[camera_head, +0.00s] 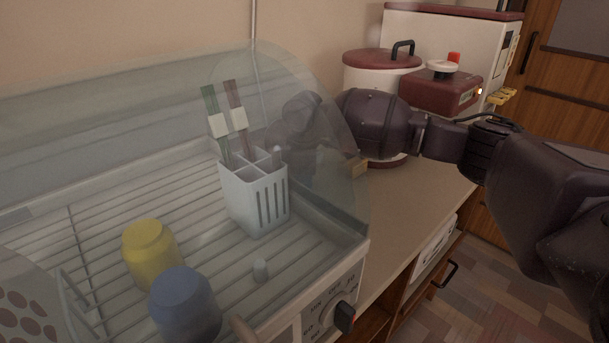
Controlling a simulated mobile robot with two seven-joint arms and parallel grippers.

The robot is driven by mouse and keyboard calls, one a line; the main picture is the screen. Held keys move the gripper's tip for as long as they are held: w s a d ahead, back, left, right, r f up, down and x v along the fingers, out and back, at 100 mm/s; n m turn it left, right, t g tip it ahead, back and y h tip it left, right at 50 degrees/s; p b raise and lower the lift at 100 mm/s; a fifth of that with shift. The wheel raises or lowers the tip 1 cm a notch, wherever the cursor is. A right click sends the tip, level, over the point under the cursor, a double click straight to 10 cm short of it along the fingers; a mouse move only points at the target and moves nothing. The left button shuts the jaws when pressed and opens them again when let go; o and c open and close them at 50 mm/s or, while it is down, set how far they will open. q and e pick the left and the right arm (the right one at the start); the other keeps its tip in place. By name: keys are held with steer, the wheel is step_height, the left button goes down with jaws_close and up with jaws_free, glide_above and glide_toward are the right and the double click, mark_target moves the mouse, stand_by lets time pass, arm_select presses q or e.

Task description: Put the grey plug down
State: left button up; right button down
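I cannot make out a grey plug for certain. My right arm reaches in from the right, and my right gripper (325,168) is behind the dish dryer's clear cover, low over the counter. It looks dark and blurred through the cover, so its fingers and anything between them cannot be made out. A small tan piece (354,166) shows beside it at the cover's edge. My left gripper is not in view.
The dish dryer (362,252) holds a yellow cup (150,252), a blue cup (184,305) and a white cutlery holder (255,200) with chopsticks. A white pot with a red lid (378,60) and a red appliance (440,92) stand behind my arm. The counter (405,218) right of the dryer is clear.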

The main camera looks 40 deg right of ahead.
steer(key=c, duration=0.9)
jaws_free()
steer(key=shift+r+b, duration=0.3)
steer(key=shift+r, duration=0.2)
step_height(320, 180, up, 6)
steer(key=shift+f+p, duration=0.1)
steer(key=shift+p, duration=0.8)
arm_select(q)
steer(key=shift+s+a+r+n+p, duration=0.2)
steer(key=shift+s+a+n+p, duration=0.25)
steer(key=shift+p, duration=0.45)
arm_select(e)
step_height(320, 180, up, 6)
steer(key=shift+r, duration=0.2)
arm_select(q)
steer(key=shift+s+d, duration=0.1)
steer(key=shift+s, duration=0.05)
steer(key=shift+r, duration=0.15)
